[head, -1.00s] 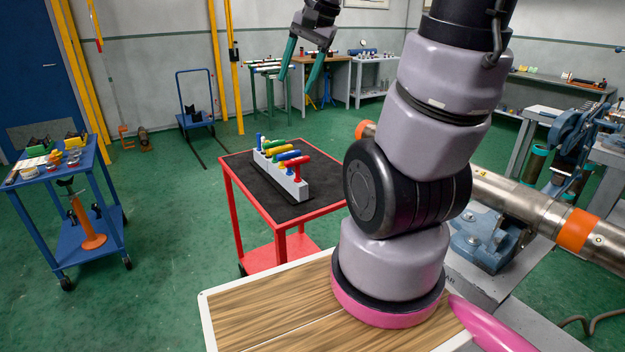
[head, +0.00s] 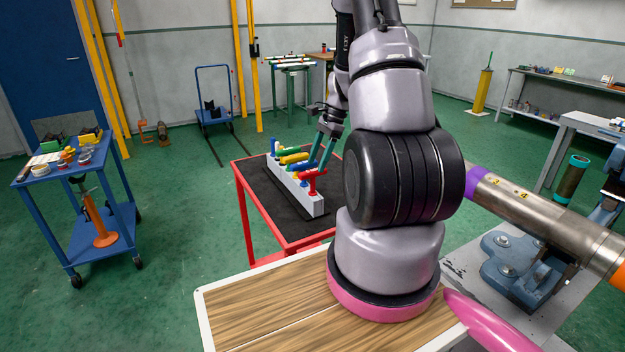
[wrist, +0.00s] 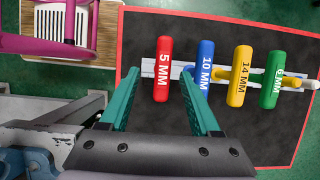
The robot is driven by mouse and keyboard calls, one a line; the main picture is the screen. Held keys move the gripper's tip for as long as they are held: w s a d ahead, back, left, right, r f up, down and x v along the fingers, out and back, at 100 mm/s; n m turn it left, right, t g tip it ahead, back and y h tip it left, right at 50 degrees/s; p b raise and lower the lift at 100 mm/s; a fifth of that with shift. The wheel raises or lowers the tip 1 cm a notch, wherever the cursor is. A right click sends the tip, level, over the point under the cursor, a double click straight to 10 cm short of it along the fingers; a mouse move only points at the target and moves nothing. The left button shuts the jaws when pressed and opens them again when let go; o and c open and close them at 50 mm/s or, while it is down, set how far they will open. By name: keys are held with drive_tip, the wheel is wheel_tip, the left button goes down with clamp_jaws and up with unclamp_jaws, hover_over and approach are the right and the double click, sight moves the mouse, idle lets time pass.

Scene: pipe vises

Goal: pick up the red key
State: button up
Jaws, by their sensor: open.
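The red key, marked 5 MM, (wrist: 163,82) stands at the near end of a white holder (head: 309,205) on the black cart top. It also shows in the head view (head: 312,181). My gripper (head: 319,160) is open, with teal fingers, right over the red key end of the holder. In the wrist view the red handle lies between the two fingertips (wrist: 161,76). I cannot tell whether a finger touches it. The blue key, marked 10 MM, (wrist: 204,66) is just right of the right fingertip. Yellow (wrist: 240,76) and green (wrist: 273,80) keys follow.
The holder stands on a red cart (head: 252,217) with a black top. A big pipe (head: 550,228) in a blue vise (head: 515,262) lies to the right. A blue cart (head: 60,170) with small parts stands at the left. Green floor is free between the carts.

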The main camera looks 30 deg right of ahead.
sight(309, 193)
drive_tip(key=x, duration=0.7)
drive_tip(key=shift+w+f, duration=0.25)
drive_tip(key=shift+f, duration=0.2)
clamp_jaws()
